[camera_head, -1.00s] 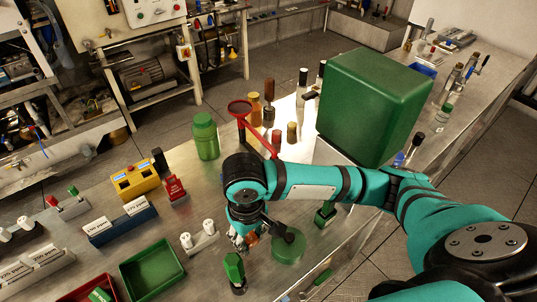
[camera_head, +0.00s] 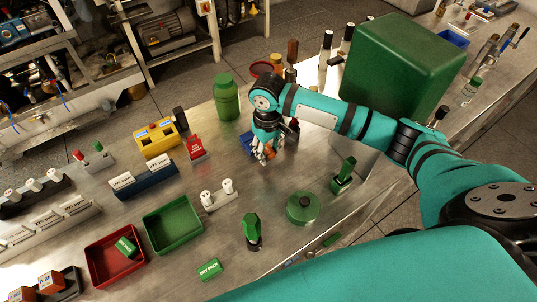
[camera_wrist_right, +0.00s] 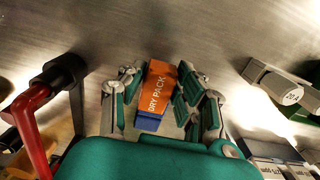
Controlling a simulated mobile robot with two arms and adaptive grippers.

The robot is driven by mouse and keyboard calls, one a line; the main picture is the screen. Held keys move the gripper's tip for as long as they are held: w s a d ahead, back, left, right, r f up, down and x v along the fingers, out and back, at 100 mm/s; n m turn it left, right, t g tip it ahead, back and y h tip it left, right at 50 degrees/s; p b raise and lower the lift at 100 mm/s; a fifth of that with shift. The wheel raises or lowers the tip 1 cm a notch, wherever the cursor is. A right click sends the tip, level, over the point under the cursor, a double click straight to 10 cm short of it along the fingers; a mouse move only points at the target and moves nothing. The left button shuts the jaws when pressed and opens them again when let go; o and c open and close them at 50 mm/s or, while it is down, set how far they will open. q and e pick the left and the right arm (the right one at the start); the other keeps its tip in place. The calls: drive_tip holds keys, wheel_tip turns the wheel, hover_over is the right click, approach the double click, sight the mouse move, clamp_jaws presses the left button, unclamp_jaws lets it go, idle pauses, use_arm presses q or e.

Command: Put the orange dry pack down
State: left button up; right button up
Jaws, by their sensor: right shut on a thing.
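My right gripper (camera_head: 264,154) is shut on the orange dry pack (camera_head: 271,152), low over the metal bench. In the right wrist view, the dry pack (camera_wrist_right: 160,85) lies between the two green-padded fingers (camera_wrist_right: 155,95), with its "DRY PACK" label showing. A blue part (camera_wrist_right: 149,122) shows at its near end; I cannot tell if it belongs to the pack. Blue (camera_head: 247,140) also shows beside the fingers in the head view. Whether the pack touches the bench is unclear. My left gripper is not in view.
A green jar (camera_head: 227,98) stands behind left of the gripper, a red block (camera_head: 196,147) to its left. A white-knobbed holder (camera_head: 219,195), green disc (camera_head: 302,207) and green tray (camera_head: 172,226) are nearer. A large green box (camera_head: 400,75) stands right. Bare bench lies around the gripper.

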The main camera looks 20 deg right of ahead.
sight(268, 157)
drive_tip(key=f, duration=0.1)
drive_tip(key=f+p, duration=0.1)
drive_tip(key=f, duration=0.1)
drive_tip(key=shift+w+d+f, duration=0.1)
drive_tip(key=shift+w, duration=0.1)
drive_tip(key=shift+f, duration=0.15)
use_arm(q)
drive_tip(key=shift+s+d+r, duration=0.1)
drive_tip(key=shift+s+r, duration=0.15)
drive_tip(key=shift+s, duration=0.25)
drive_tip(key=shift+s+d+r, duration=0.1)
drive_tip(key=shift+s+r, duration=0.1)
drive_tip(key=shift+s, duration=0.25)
use_arm(e)
drive_tip(key=o, duration=1.1)
drive_tip(key=shift+f, duration=0.15)
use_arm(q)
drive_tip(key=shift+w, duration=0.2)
use_arm(e)
drive_tip(key=shift+o, duration=0.2)
